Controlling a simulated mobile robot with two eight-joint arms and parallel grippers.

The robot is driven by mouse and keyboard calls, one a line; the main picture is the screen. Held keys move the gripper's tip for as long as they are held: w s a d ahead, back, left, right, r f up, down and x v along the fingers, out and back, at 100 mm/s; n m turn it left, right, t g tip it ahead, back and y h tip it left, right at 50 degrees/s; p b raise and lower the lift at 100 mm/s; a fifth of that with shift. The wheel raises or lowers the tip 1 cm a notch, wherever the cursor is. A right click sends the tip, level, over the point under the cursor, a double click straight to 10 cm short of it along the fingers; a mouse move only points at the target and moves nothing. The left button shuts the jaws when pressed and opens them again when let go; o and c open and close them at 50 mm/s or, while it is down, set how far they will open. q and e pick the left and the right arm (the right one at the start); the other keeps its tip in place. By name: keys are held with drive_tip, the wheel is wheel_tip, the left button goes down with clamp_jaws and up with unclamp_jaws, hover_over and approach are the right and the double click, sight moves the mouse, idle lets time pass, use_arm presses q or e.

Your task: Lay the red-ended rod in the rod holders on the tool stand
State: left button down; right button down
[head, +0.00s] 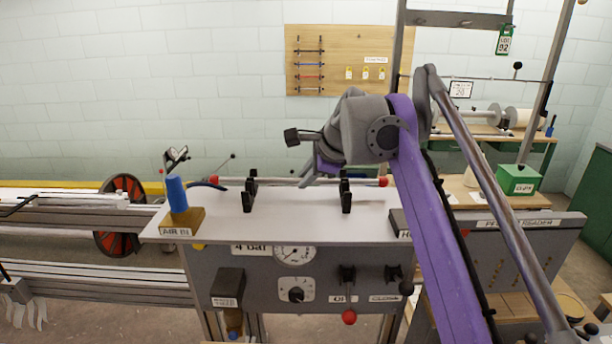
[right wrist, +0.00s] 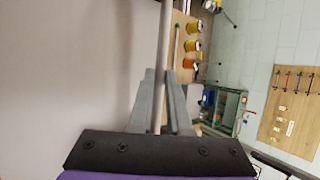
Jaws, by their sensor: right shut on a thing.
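The red-ended rod (head: 280,180) is grey with a red ball at each end and lies level over the tool stand's white top (head: 295,203) in the head view. Two pairs of black rod holders (head: 249,190) (head: 346,192) stand on that top. The rod crosses both pairs near their upper parts; I cannot tell whether it rests in them. My right gripper (head: 305,182) is shut on the rod between the holders. The right wrist view shows the rod (right wrist: 164,45) running up from between the grey fingers (right wrist: 164,100). My left gripper is not in view.
A blue-handled tool in a wooden AIR IN block (head: 180,222) stands at the top's left end. A gauge (head: 294,253), knobs and a red-balled lever (head: 349,317) are on the front panel. A peg board (head: 340,60) hangs on the wall behind.

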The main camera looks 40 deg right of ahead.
drive_tip(key=c, duration=0.8)
unclamp_jaws()
drive_tip(key=p+v, duration=0.1)
drive_tip(key=v, duration=0.9)
drive_tip(key=shift+s+r, duration=0.3)
